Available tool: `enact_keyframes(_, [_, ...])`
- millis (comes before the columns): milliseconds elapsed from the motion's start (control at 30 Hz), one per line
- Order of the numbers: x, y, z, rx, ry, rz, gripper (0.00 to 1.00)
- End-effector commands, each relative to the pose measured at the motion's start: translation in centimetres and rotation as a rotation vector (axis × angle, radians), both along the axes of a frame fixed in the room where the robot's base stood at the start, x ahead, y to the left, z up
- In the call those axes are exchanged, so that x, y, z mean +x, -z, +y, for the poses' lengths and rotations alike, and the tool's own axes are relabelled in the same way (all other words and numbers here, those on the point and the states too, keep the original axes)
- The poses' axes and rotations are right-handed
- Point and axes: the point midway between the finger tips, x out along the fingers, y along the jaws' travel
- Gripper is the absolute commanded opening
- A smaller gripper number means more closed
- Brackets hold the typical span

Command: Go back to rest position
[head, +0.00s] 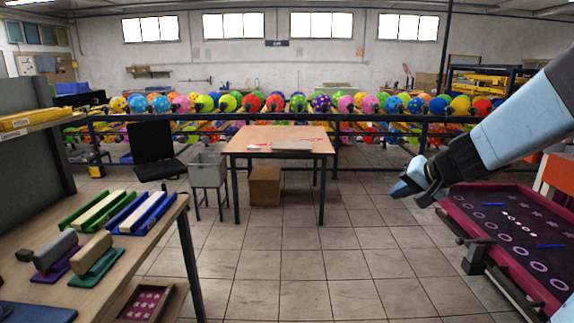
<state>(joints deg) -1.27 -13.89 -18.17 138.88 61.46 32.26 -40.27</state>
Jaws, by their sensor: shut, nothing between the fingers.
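My gripper (409,184) is at the end of my light blue arm, which reaches in from the right edge of the head view. It is shut, with nothing held in it. The gripper appears apart from the screen and from everything else.
A wooden workbench (164,222) with coloured squeegees stands at the left. Racks of balloons line the back. The tiled floor (300,260) between is clear.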

Motion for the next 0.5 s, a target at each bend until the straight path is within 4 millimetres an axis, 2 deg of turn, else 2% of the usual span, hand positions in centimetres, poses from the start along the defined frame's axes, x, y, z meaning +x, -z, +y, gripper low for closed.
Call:
enact_keyframes(100, [-3.3,-1.6,2.5,-0.047,-0.107,0.013,0.00])
enact_keyframes(233, [-7.1,-2.6,4.5,-0.126,-0.202,0.045,0.00])
enact_keyframes(367, [-10.9,-3.2,5.4,-0.233,-0.267,0.082,0.00])
enact_keyframes(500, [-14.7,-3.5,5.4,-0.370,-0.299,0.124,0.00])
